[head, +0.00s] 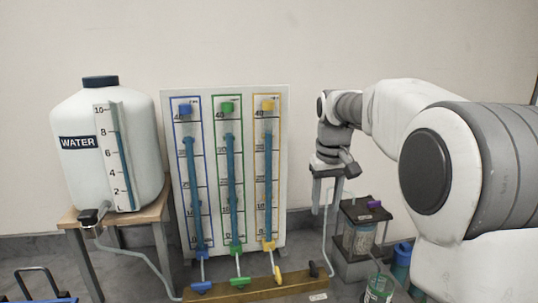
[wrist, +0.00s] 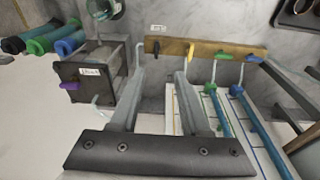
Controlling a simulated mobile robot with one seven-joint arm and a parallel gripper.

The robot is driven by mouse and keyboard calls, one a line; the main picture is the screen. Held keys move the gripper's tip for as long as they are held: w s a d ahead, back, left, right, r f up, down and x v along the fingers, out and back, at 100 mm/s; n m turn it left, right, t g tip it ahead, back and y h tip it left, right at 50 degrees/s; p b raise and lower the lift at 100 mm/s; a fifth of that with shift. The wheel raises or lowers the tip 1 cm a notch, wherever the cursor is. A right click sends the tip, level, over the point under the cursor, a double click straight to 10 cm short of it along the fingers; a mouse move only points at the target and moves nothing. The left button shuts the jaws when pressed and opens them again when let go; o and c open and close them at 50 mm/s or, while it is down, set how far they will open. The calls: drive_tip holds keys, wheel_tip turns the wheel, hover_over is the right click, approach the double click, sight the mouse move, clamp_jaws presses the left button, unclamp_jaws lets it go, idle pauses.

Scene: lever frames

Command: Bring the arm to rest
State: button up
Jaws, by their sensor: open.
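My arm (head: 440,170) reaches in from the right in the head view, bent, with its wrist hanging down right of the gauge board. My gripper (head: 328,208) points down, above the floor, between the gauge board (head: 281,110) and the small dark-topped unit (head: 366,210). In the wrist view my gripper (wrist: 160,76) shows two parted fingers with nothing held between them. It appears apart from the levers.
A wooden bar (head: 250,287) carries blue, green, yellow and black levers; it also shows in the wrist view (wrist: 208,48). A white water tank (head: 75,165) stands on a stand at left. A green-rimmed jar (head: 378,289) stands at lower right. Clear wall lies above.

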drive_tip(key=s+r+m+t, duration=0.1)
drive_tip(key=s+r+t, duration=0.15)
drive_tip(key=s, duration=1.35)
drive_tip(key=s+f+m+t, duration=0.1)
drive_tip(key=s+f, duration=0.4)
drive_tip(key=s, duration=0.7)
drive_tip(key=shift+s+d, duration=0.3)
drive_tip(key=shift+s, duration=0.1)
